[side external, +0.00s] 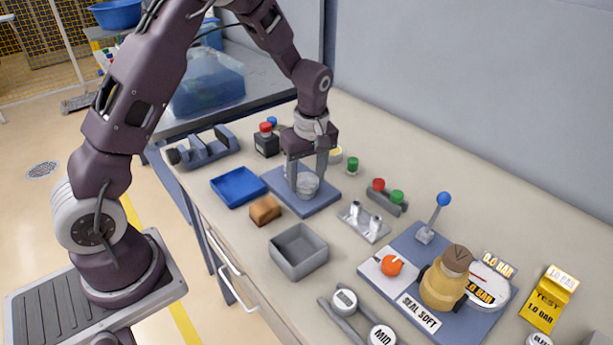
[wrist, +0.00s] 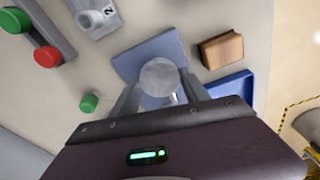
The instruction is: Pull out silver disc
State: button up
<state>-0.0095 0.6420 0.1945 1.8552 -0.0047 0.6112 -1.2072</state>
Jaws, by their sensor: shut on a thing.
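The silver disc (side external: 307,184) is a round, light grey piece over a blue-grey plate (side external: 272,180) in the side view. It also shows in the wrist view (wrist: 159,75) as a round grey top. My gripper (side external: 306,187) points down with one finger on each side of the disc, and it is shut on it. In the wrist view my gripper (wrist: 160,92) has its fingers beside the disc, partly hidden behind the wrist housing. What lies under the disc is hidden, and I cannot tell whether it is clear of its seat.
A blue tray (side external: 237,187), a wooden block (side external: 265,210) and a grey bin (side external: 298,251) stand close by. A metal plate with pegs (side external: 364,221) and a green-capped piece (side external: 352,165) are to the right. A blue-knobbed lever (side external: 436,215) stands farther right.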

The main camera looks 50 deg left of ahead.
aim_at(305, 178)
jog(key=shift+r, duration=2.05)
